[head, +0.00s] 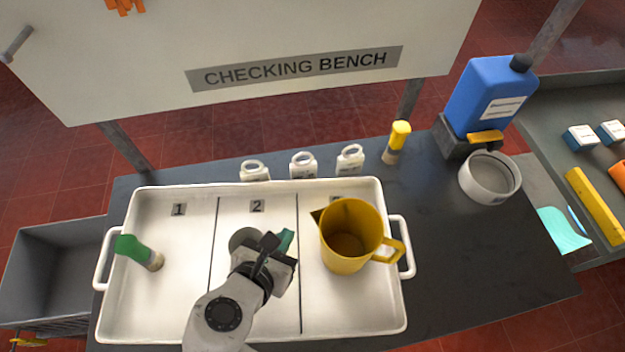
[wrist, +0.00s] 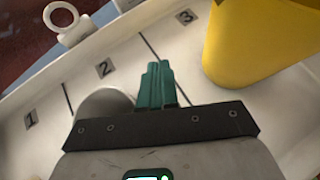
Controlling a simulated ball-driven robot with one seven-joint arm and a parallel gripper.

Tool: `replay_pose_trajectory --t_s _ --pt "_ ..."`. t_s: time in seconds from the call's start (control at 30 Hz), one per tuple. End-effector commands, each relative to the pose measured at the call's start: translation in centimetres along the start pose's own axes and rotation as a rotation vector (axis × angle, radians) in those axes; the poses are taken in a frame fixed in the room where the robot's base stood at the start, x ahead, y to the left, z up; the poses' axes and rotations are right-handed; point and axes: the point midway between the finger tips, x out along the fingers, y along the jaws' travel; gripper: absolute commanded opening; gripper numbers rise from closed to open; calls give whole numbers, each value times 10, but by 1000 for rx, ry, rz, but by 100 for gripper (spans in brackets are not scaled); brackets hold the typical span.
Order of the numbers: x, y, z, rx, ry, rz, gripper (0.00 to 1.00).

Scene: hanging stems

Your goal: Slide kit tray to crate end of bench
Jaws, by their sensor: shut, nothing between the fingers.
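The white kit tray (head: 160,325) lies on the dark bench, its left handle at the bench's left edge beside the grey crate (head: 45,235). Compartment 1 holds a green-capped vial (head: 137,250). Compartment 2 holds a grey round thing (head: 241,238), partly hidden by my gripper; it also shows in the wrist view (wrist: 103,103). Compartment 3 holds a yellow jug (head: 350,240), also in the wrist view (wrist: 250,45). My gripper (head: 285,241) is over compartment 2, between the round thing and the jug. Its teal fingers (wrist: 157,85) are shut and empty. Whether they touch the tray I cannot tell.
Several white ring-topped containers (head: 303,167) and a yellow-capped vial (head: 396,142) stand behind the tray. A blue canister (head: 488,95) and a grey-white round bowl (head: 489,178) are at the back right. The bench right of the tray is clear. A shelf (head: 565,95) stands farther right.

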Motion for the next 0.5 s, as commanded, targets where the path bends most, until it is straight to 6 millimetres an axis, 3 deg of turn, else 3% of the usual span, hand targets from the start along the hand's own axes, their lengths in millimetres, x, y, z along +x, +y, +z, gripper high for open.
replay_pose_trajectory --t_s 0.5 --pt "86 0 61 2 -1 -3 0"
